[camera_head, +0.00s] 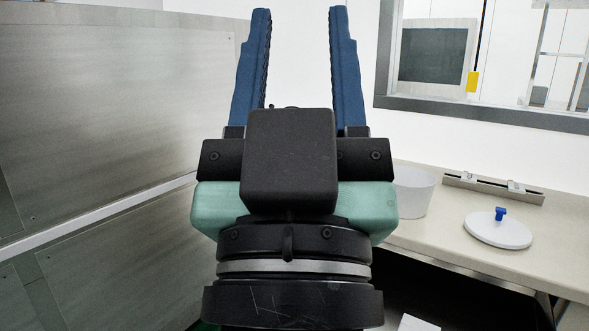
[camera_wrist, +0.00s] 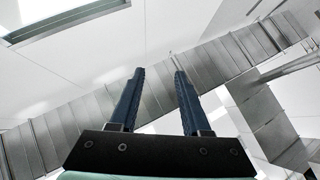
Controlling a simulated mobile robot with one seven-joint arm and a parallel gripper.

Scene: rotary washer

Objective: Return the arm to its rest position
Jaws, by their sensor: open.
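My gripper (camera_head: 299,14) is raised upright in the middle of the head view, with its blue fingers pointing up. The fingers stand wide apart with nothing between them. In the wrist view my gripper (camera_wrist: 158,73) is also open and empty, facing the room's upper walls and ceiling. My wrist hides part of the counter and the floor behind it in the head view.
A counter (camera_head: 445,230) at the right holds a white bucket (camera_head: 414,194), a round white lid (camera_head: 498,231) with a blue knob (camera_head: 501,213), and a metal rail (camera_head: 493,187). A metal panel wall (camera_head: 120,110) stands at the left. A window (camera_head: 440,55) is at the upper right.

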